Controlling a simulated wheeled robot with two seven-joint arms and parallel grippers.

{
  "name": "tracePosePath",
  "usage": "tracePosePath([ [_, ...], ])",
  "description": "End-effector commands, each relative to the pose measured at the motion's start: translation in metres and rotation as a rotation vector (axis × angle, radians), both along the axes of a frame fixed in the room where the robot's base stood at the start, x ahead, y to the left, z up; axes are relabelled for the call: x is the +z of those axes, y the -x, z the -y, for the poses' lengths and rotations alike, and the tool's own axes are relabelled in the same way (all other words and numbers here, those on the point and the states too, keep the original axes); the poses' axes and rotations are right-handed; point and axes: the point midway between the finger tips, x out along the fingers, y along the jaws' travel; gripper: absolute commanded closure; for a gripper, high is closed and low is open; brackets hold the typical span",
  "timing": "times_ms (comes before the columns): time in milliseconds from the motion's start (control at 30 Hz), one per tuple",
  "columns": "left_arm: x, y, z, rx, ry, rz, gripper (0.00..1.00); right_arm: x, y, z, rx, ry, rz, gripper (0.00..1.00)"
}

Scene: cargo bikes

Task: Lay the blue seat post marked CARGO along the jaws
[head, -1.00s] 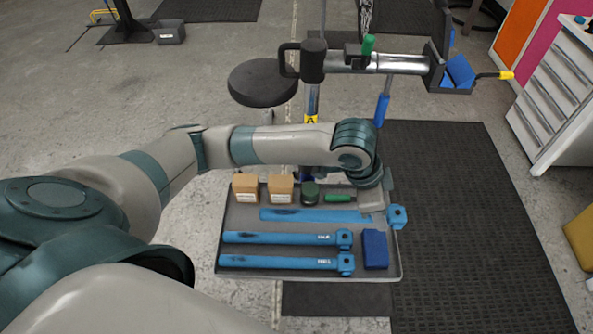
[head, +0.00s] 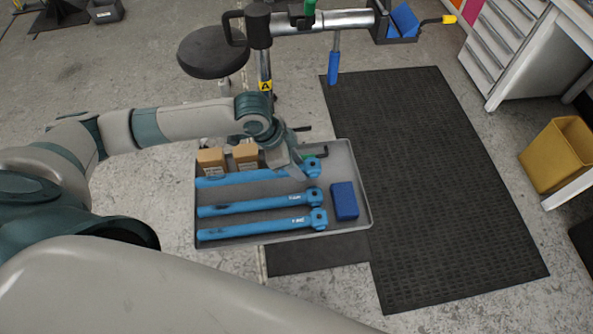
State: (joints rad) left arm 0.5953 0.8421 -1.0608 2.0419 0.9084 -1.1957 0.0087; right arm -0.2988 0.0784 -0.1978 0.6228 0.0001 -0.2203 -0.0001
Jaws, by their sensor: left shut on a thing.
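Three blue seat posts lie side by side in or over the grey tray (head: 215,241). My left gripper (head: 296,172) is shut on the far blue post (head: 225,180), near its clamp head at the right end. The gripper covers any marking there, and I cannot tell whether the post clears the tray floor. The middle post (head: 245,206) and near post (head: 250,229) carry small white lettering that I cannot read. The stand's clamp with blue jaws (head: 404,20) is at the top right, away from the gripper. My right gripper is out of view.
Two cardboard boxes (head: 211,160) stand at the tray's back left, and a blue block (head: 344,200) at its right. The stand's bar (head: 335,19) crosses above, with a blue handle (head: 333,68) hanging below. The mat (head: 430,170) is clear.

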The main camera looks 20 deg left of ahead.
Motion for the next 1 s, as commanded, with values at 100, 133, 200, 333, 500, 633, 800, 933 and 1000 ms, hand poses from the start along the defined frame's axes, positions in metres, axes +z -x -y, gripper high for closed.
tracePosePath([
  [100, 0.000, 0.000, 0.000, 0.000, 0.001, 0.001, 0.99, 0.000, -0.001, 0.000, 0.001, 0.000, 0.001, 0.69],
  [133, 0.000, 0.000, 0.000, 0.000, 0.001, 0.001, 0.99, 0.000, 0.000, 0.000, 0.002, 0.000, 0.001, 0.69],
  [200, 0.000, 0.000, 0.000, 0.000, 0.001, 0.001, 0.99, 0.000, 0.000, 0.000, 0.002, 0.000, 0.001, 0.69],
  [333, -0.004, 0.000, 0.001, 0.000, 0.001, 0.000, 0.99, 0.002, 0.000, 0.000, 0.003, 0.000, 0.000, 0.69],
  [500, -0.023, 0.000, 0.000, 0.001, 0.000, -0.002, 0.99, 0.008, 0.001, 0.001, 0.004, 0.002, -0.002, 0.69],
  [633, -0.036, 0.000, 0.000, 0.001, 0.001, -0.001, 0.99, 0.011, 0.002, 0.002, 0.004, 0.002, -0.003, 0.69],
  [800, -0.040, 0.000, 0.001, -0.001, 0.000, 0.002, 0.99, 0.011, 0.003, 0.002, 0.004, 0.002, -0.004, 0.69],
  [933, -0.040, 0.000, 0.001, -0.001, 0.000, 0.002, 0.99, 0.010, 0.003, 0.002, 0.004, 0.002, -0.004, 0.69],
  [1000, -0.040, 0.000, 0.001, -0.001, 0.000, 0.002, 0.99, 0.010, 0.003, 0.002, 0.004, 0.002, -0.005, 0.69],
])
